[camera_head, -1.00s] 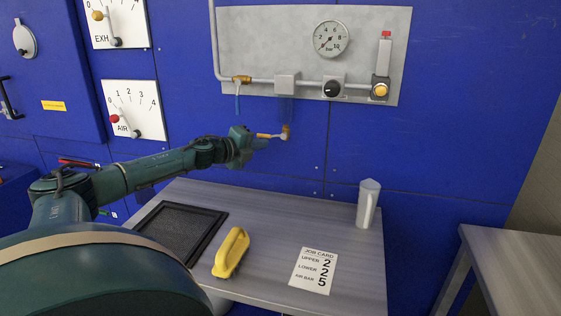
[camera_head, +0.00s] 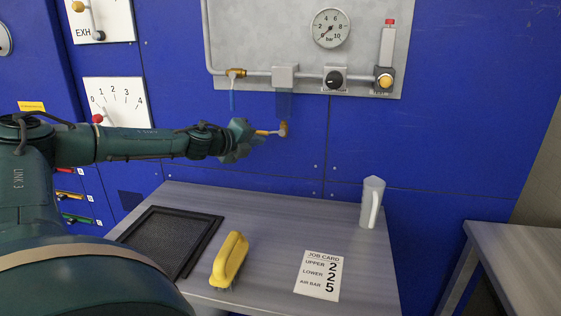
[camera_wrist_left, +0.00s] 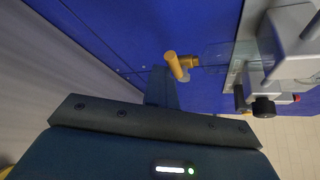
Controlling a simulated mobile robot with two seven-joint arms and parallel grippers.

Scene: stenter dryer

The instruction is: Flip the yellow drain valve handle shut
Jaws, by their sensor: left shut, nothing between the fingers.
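The yellow drain valve handle (camera_head: 267,132) sticks out from a small brass fitting (camera_head: 283,129) below the clear bowl on the wall panel. It points left, roughly level, toward my left gripper (camera_head: 250,138). My left gripper is shut and empty, with its tip close beside the handle's free end. In the left wrist view, the handle (camera_wrist_left: 175,66) shows as a short yellow cylinder just past the dark finger tip (camera_wrist_left: 161,86). I cannot tell whether finger and handle touch. My right gripper is not in view.
A grey panel carries a pressure gauge (camera_head: 331,28), a black knob (camera_head: 335,80) and a pipe with a blue-levered valve (camera_head: 235,74).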

